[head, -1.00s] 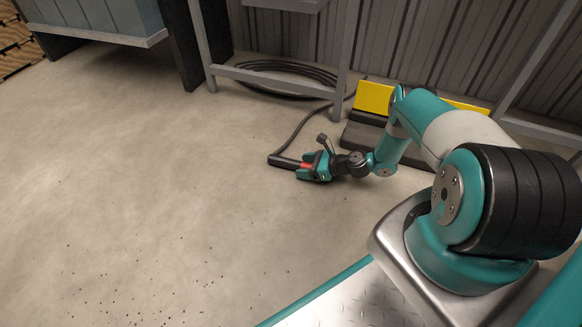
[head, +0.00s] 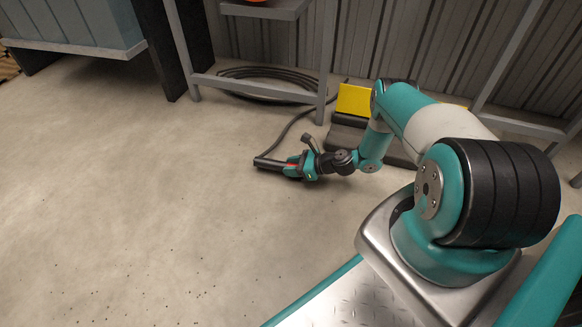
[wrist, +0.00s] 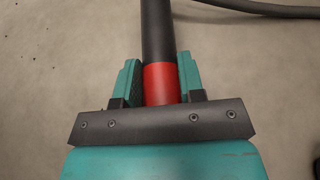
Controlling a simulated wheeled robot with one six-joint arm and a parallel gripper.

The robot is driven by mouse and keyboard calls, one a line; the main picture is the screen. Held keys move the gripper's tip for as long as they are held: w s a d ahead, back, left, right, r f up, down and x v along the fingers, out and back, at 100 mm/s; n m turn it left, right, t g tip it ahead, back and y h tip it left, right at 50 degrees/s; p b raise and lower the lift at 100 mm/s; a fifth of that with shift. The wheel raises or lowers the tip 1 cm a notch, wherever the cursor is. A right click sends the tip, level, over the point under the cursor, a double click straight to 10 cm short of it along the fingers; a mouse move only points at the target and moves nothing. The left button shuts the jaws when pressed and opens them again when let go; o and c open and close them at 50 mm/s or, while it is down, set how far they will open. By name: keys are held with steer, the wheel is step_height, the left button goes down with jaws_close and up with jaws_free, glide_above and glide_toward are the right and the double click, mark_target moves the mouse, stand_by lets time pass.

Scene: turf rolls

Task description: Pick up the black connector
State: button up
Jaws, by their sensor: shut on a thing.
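The black connector (head: 268,163) is a dark tube with a red band, low at the floor in front of a grey rack. A dark cable runs from its outer end back toward the rack. My gripper (head: 292,167) is shut on the connector near the red band. In the wrist view the connector (wrist: 157,35) points straight away from the gripper (wrist: 160,75), with one teal finger on each side of the red band (wrist: 161,84). Whether the connector touches the floor cannot be told.
A cable coil (head: 265,82) lies under the grey rack (head: 250,88). A yellow plate with dark blocks (head: 354,100) stands behind my arm. A blue-grey bin (head: 75,25) is at the upper left. Open floor (head: 120,190) lies to the left and front.

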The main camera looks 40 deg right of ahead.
step_height(320, 180, up, 18)
steer(key=p, duration=0.9)
steer(key=shift+p, duration=0.35)
steer(key=s+a+r+n+g+y+p, duration=0.1)
steer(key=s+a+r+p, duration=0.15)
steer(key=r, duration=0.75)
steer(key=s+a+r+n+p, duration=0.1)
steer(key=s+a+r+p, duration=0.2)
steer(key=r, duration=0.7)
steer(key=s+a+r+n+g+y+p, duration=0.1)
steer(key=a+r+p, duration=0.3)
steer(key=r, duration=0.5)
step_height(320, 180, up, 31)
steer(key=p, duration=3.8)
steer(key=shift+s+d+r, duration=0.2)
steer(key=shift+d, duration=0.2)
steer(key=shift+d+f, duration=0.1)
steer(key=shift+d, duration=0.05)
